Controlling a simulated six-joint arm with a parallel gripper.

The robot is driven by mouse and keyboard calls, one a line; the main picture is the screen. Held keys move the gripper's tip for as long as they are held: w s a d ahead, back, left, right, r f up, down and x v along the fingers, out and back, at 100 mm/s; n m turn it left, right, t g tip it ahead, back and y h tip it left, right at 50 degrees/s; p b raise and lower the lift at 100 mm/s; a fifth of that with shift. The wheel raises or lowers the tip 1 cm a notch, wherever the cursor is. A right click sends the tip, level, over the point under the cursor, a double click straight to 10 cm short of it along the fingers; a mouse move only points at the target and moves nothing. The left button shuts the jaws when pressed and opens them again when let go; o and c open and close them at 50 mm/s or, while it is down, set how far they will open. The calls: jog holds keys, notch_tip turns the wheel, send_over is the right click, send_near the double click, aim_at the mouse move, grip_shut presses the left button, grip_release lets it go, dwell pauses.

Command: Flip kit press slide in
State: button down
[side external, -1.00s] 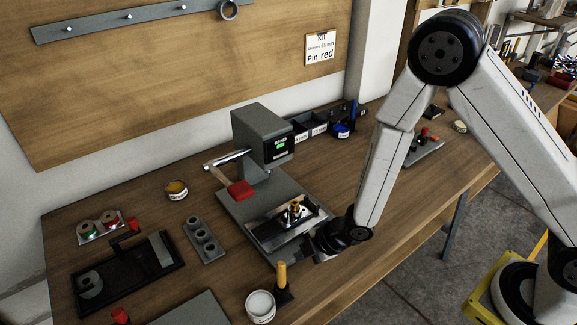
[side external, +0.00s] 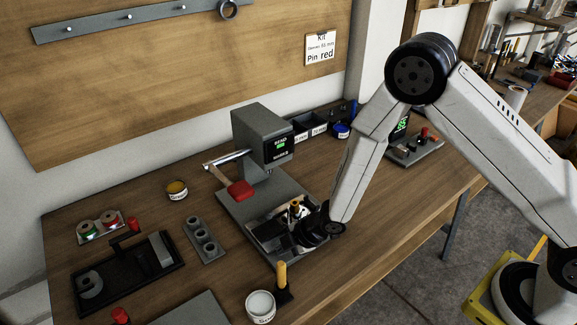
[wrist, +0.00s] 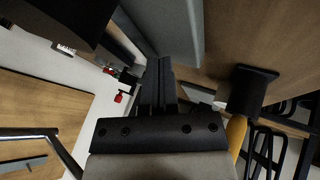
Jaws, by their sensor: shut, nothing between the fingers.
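A small gold-orange part (side external: 295,207) stands at the slide's far side. My gripper (side external: 304,234) is at the right end of the slide, close over it, and covers part of it. I cannot tell whether it touches. In the wrist view my gripper's fingers (wrist: 158,84) are together with nothing between them.
A yellow-handled tool in a black stand (side external: 282,283) and a white tin (side external: 260,306) stand in front. A black fixture (side external: 128,272), a grey holed block (side external: 204,240) and spools (side external: 100,226) are at left. Labelled bins (side external: 308,130) are behind the press.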

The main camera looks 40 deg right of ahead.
aim_at(262, 228)
jog(key=shift+w, duration=0.15)
jog(key=w, duration=1)
jog(key=shift+w, duration=1.15)
jog(key=shift+s, duration=0.15)
jog(key=shift+s, duration=1.95)
jog(key=shift+v, duration=5)
jog(key=shift+d, duration=0.1)
